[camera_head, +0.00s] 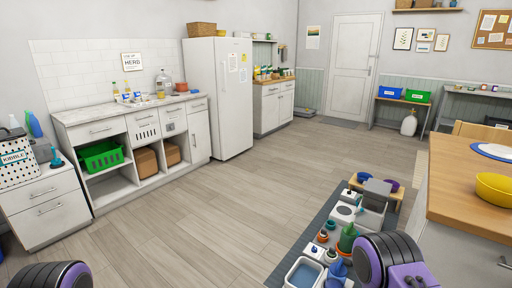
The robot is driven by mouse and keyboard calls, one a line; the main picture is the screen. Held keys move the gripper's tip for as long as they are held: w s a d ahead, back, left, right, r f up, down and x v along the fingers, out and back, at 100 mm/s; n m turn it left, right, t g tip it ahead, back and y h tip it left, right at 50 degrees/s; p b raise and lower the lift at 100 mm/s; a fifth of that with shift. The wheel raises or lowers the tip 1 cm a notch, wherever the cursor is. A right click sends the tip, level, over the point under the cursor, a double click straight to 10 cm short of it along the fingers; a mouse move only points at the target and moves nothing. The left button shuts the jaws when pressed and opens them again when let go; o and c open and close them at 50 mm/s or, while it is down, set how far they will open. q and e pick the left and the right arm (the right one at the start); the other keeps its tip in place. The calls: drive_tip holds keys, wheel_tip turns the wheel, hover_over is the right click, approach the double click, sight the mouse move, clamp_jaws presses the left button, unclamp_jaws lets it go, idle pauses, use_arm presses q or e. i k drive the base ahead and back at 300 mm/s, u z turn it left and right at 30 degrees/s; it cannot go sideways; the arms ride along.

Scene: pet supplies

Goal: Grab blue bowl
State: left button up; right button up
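A yellow bowl (495,189) stands on the wooden table at the right. Only purple and black parts of my arms show at the bottom left and bottom right. Neither gripper shows.
The dark mat (284,281) is crowded with pots, bottles and bowls. The wooden table (455,185) stands at the right. A counter (78,116) with a green crate (101,157) lines the left, beside a white fridge (231,110). The middle floor is clear.

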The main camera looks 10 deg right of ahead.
sight(361, 176)
drive_tip(key=u, duration=0.25)
drive_tip(key=i, duration=3.65)
drive_tip(key=z, duration=1)
drive_tip(key=i, duration=0.9)
drive_tip(key=z, duration=1.3)
drive_tip(key=i, duration=0.75)
drive_tip(key=z, duration=0.45)
